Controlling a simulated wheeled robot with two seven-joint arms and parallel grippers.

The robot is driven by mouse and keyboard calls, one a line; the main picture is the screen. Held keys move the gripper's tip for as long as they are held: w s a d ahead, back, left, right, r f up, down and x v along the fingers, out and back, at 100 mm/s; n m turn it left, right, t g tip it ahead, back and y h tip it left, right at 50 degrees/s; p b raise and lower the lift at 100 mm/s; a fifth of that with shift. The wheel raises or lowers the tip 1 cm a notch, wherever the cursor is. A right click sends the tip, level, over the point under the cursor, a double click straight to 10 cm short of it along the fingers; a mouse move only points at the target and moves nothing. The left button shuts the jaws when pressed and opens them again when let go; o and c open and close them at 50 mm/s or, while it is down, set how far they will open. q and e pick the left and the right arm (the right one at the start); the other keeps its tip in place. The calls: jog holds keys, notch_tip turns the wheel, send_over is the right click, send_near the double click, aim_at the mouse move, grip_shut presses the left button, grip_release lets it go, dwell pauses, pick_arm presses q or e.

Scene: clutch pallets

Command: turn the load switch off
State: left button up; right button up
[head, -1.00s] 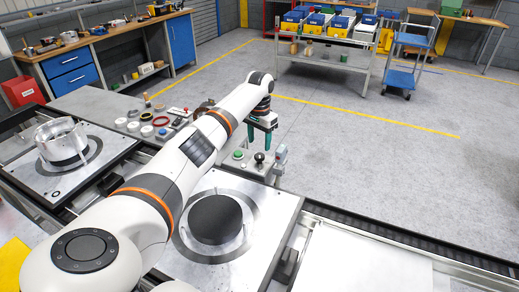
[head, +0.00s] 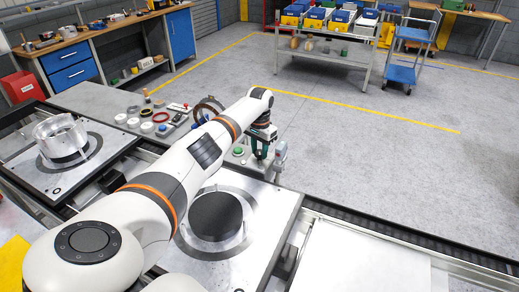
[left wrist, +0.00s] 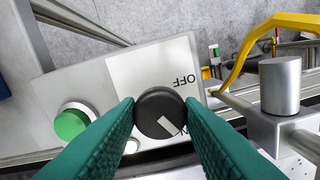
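The load switch (left wrist: 158,113) is a round black knob with a white pointer mark, on a pale panel (left wrist: 141,77) in the left wrist view. Its pointer aims to the lower right, towards a mostly hidden label. The OFF label (left wrist: 186,81) is printed upside down above and right of the knob. My left gripper (left wrist: 161,112) has its green fingers on either side of the knob, and both seem to touch it. In the head view my left gripper (head: 260,150) is down at the control box, covering the knob. My right gripper is not in view.
A green push button (left wrist: 72,120) sits left of the knob on the same box. A metal cylinder (left wrist: 280,86) and a yellow bent bar (left wrist: 262,47) stand to the right. A pallet with a dark disc (head: 216,217) lies in front of the box.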

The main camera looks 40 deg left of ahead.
pick_arm(q)
jog(key=shift+r+n+p, duration=0.15)
jog(key=shift+n+p, duration=0.5)
jog(key=shift+n, duration=0.15)
jog(key=n+p, duration=0.1)
jog(key=n, duration=0.2)
jog(key=shift+p, duration=0.3)
jog(key=n+p, duration=0.1)
jog(key=n, duration=0.3)
jog(key=shift+n, duration=1.5)
jog(key=shift+w+n+p, duration=0.1)
jog(key=shift+n+p, duration=0.2)
jog(key=o, duration=1)
